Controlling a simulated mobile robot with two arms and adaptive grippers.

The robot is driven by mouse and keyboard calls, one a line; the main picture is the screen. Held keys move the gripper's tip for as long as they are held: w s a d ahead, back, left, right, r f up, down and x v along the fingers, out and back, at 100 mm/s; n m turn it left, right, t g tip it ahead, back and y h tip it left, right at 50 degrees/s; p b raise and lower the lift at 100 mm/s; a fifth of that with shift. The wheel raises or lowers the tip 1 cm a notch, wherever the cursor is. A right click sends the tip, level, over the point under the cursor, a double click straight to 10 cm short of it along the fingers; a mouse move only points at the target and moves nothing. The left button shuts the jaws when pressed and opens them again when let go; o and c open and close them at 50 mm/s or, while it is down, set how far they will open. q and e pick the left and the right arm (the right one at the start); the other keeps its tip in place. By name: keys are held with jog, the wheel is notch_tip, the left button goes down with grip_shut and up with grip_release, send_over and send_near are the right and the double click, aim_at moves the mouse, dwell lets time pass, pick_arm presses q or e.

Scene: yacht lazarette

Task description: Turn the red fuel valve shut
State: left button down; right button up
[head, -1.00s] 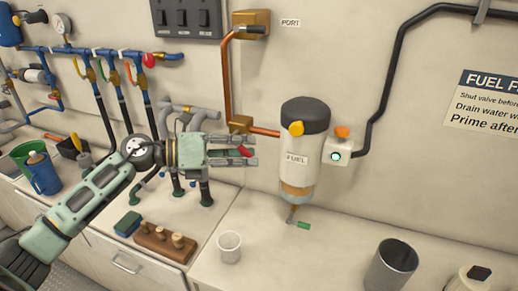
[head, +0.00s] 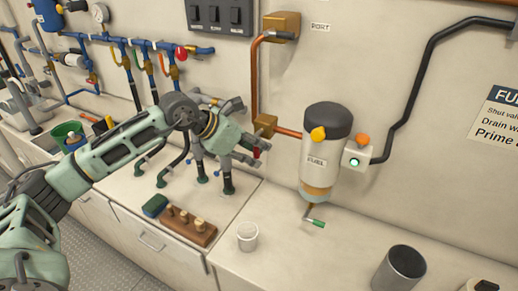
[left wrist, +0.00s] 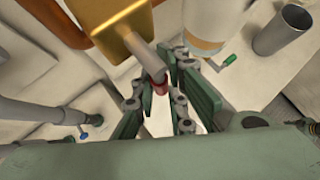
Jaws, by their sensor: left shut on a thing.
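The red handle (head: 256,153) of the fuel valve shows as a small patch at my left gripper's fingertips, below the brass valve block (head: 265,125). In the left wrist view the red handle (left wrist: 158,87) sits between the finger pads, below the grey stem of the brass block (left wrist: 112,28). My left gripper (head: 250,151) is shut on it, angled down to the right; its fingers (left wrist: 157,108) hide part of the handle. A copper pipe (head: 289,133) runs from the block to the white fuel filter (head: 314,165). My right gripper is not in view.
A green drain lever (head: 318,223) hangs under the filter. A white cup (head: 247,237), a grey metal cup (head: 400,268) and a wooden block with pegs (head: 190,227) stand on the counter. Grey pipes (head: 228,180) rise close under my gripper. Another red handle (head: 181,53) is on the blue pipes.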

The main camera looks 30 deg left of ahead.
pick_arm(q)
jog(key=shift+a+y, duration=0.2)
jog(key=shift+y, duration=0.2)
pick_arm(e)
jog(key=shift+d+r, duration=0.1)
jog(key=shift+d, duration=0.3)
pick_arm(q)
jog(key=c, duration=1.8)
grip_release()
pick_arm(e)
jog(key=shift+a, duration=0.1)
pick_arm(q)
jog(key=shift+r, duration=0.1)
jog(key=v, duration=1.1)
jog(key=shift+s+a+r, duration=0.25)
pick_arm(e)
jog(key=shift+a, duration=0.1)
